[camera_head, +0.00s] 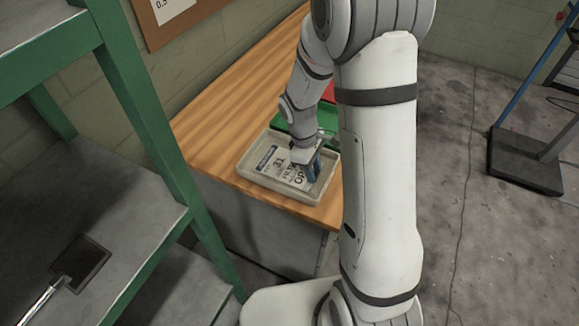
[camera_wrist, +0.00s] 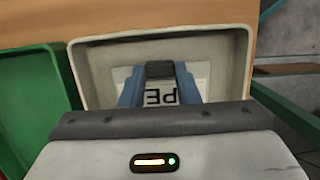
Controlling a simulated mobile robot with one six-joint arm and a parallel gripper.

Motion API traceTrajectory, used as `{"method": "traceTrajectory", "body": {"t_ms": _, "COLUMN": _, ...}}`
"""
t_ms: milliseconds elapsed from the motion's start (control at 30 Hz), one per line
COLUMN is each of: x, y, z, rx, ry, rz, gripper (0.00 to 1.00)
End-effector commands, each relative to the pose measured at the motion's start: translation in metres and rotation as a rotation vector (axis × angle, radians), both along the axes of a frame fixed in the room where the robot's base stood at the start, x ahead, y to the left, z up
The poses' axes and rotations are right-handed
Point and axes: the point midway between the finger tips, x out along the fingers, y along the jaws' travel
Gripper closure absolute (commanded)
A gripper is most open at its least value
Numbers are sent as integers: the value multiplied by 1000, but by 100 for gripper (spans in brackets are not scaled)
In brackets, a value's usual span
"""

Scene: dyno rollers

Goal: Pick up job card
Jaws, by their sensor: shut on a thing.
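The job card (camera_head: 279,163) is a white printed card with a dark blue band and large black lettering, including "31". It lies in a shallow pale grey tray (camera_head: 246,169) on the wooden bench. My gripper (camera_head: 312,168) is down at the right part of the tray, over the card's right end. In the wrist view, my gripper (camera_wrist: 160,88) has its blue fingers on either side of the lettered card (camera_wrist: 160,95), shut on it. The card's far part is hidden there behind the dark pad and fingers. I cannot tell whether the card touches the tray floor.
A green tray (camera_head: 297,120) stands behind the grey tray, with a red thing (camera_head: 328,92) beyond it. The wooden bench (camera_head: 225,115) is clear at the left. A green-framed grey shelf (camera_head: 130,215) stands close at the left. A dark-based stand (camera_head: 525,160) is on the floor at right.

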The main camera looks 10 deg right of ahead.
Motion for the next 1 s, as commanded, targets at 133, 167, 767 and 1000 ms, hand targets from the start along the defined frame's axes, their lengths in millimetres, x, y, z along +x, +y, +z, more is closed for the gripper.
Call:
{"method": "traceTrajectory", "body": {"t_ms": 133, "x": 0, "y": 0, "z": 11, "rx": -1, "ry": -1, "rz": 0, "gripper": 88}}
{"method": "traceTrajectory", "body": {"t_ms": 167, "x": 0, "y": 0, "z": 13, "rx": 0, "ry": -1, "rz": 0, "gripper": 88}}
{"method": "traceTrajectory", "body": {"t_ms": 767, "x": 0, "y": 0, "z": 49, "rx": 0, "ry": -2, "rz": -1, "gripper": 88}}
{"method": "traceTrajectory", "body": {"t_ms": 1000, "x": 1, "y": 0, "z": 63, "rx": 0, "ry": -2, "rz": -1, "gripper": 88}}
